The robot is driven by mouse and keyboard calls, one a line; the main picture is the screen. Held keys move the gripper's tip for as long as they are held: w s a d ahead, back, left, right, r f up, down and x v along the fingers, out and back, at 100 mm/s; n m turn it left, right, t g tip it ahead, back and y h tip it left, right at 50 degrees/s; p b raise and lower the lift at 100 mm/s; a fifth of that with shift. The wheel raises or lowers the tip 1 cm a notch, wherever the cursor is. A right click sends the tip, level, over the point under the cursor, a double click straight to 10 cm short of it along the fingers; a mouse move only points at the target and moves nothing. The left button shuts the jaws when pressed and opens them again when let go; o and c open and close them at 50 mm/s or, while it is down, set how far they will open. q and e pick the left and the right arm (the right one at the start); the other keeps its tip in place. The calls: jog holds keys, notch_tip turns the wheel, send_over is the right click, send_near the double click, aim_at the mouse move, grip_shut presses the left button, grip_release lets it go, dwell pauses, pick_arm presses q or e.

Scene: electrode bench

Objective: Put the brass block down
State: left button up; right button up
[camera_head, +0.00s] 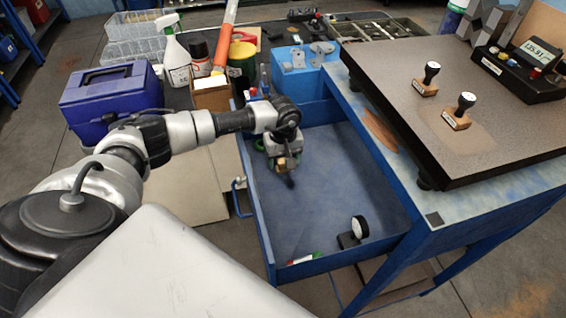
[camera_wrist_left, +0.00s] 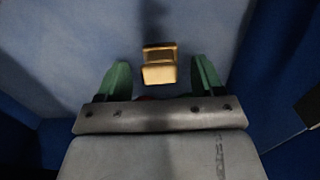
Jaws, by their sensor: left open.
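The brass block (camera_head: 281,164) is small and gold-coloured, in the blue drawer (camera_head: 330,190), right at my left gripper. In the left wrist view the brass block (camera_wrist_left: 159,66) lies between and slightly beyond the tips of the green fingers. A gap shows on each side of it, so neither finger touches it. My left gripper (camera_head: 284,158) points down into the drawer and is open; it also shows in the left wrist view (camera_wrist_left: 162,78). The gripper partly hides the block in the head view. My right gripper is not in view.
A dark surface plate (camera_head: 480,110) with two stamps stands on the bench at right. A spray bottle (camera_head: 175,58) and purple box (camera_head: 110,95) stand at left. The drawer's middle floor is clear.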

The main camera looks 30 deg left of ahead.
aim_at(283, 160)
pick_arm(q)
notch_tip(283, 160, up, 10)
jog(key=shift+b, duration=0.35)
